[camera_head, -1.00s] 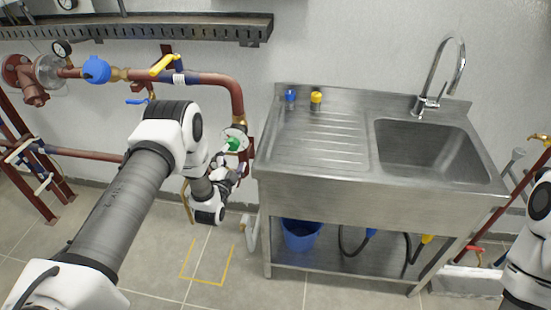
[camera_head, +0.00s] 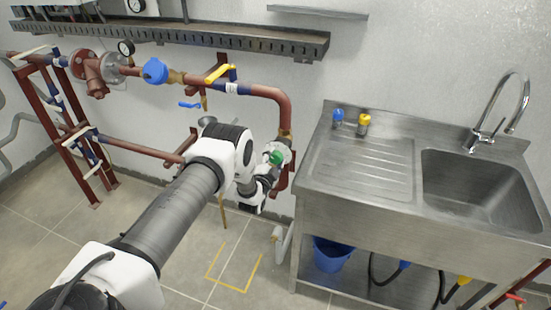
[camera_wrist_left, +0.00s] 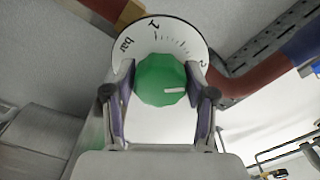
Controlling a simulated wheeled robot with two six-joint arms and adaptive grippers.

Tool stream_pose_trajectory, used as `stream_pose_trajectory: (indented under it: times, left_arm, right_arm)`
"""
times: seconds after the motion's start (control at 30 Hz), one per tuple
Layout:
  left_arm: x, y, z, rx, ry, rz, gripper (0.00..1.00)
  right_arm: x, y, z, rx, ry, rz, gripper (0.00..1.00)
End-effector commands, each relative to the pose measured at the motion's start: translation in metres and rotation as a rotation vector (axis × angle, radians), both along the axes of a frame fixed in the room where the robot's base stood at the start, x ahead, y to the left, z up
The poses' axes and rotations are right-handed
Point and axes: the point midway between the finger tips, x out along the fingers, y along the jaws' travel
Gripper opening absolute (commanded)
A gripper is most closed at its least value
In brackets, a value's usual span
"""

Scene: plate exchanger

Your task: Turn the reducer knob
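The reducer knob is a green faceted knob (camera_head: 276,157) at the lower end of the red pipe, left of the sink. In the left wrist view the knob (camera_wrist_left: 161,80) has a white mark pointing right and sits before a white dial (camera_wrist_left: 160,37) with "bar" and numbers. My left gripper (camera_wrist_left: 161,75) has one finger on each side of the knob, its tips apparently touching it. In the head view my left gripper (camera_head: 268,170) is at the knob, partly hidden by my arm. My right gripper is out of view.
A steel sink unit (camera_head: 365,205) stands close on the right, with a blue bucket (camera_head: 332,255) beneath. Red pipework with a yellow-handled valve (camera_head: 220,73) and a blue valve (camera_head: 155,71) runs along the wall. The floor in front is clear.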

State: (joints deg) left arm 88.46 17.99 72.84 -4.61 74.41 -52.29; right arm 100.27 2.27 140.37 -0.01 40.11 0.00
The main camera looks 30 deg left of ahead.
Motion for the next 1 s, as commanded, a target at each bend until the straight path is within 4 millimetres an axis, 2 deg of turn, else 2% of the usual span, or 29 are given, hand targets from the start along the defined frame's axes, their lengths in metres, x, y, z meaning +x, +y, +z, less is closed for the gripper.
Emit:
stream_pose_trajectory:
  times: [0.03, 0.07, 0.57, 1.0]
  left_arm:
    - [0.0, 0.0, 0.0, 0.0, 0.0, 0.0, 0.26]
    - [0.0, 0.0, 0.0, 0.0, 0.0, 0.0, 0.15]
    - [0.0, 0.0, -0.001, -0.058, -0.015, -0.001, 0.15]
    - [0.001, 0.0, -0.003, -0.374, -0.092, -0.001, 0.15]
  right_arm:
    - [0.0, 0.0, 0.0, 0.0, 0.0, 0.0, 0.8]
    - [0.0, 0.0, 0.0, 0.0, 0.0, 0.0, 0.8]
    - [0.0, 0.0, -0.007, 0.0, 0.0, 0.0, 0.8]
    - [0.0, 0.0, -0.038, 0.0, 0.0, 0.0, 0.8]
